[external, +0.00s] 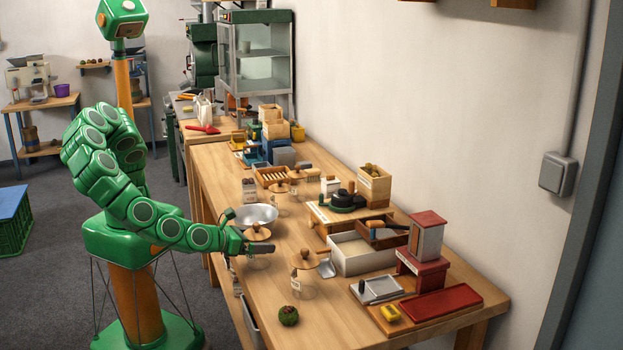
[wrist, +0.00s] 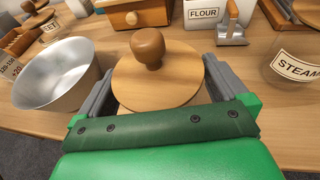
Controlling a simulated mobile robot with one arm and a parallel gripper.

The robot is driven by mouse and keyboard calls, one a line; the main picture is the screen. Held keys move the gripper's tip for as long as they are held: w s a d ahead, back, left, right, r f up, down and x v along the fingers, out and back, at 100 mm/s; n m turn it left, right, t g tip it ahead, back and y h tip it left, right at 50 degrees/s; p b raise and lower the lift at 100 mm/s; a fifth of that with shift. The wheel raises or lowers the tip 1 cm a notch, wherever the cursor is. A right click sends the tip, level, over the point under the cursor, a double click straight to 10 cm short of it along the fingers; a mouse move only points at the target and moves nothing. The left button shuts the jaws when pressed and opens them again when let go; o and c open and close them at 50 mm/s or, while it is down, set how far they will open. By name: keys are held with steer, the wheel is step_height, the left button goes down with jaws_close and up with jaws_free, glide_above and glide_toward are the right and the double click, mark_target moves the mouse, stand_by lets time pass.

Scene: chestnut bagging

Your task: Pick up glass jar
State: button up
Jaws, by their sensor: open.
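A glass jar (external: 259,262) with a round wooden lid and knob stands on the wooden table in the external view, at my gripper. In the wrist view its lid (wrist: 155,88) lies between the two grey fingers of my gripper (wrist: 160,72); the lid and my gripper's green body hide the glass. My gripper (external: 258,248) is open, with one finger on each side of the jar. I cannot tell whether the fingers touch it. A second lidded jar (external: 304,286) stands to the right; in the wrist view a jar labelled STEAM (wrist: 296,68) shows at the right edge.
A metal bowl (external: 254,213) stands close behind the jar, and at left in the wrist view (wrist: 58,82). A FLOUR container (wrist: 204,14) and a metal scoop (wrist: 231,36) are beyond. A green-brown ball (external: 288,316) lies near the front edge. A white bin (external: 350,255) stands further right.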

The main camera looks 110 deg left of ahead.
jaws_close()
stand_by(0.5)
steer(key=shift+r, duration=5.05)
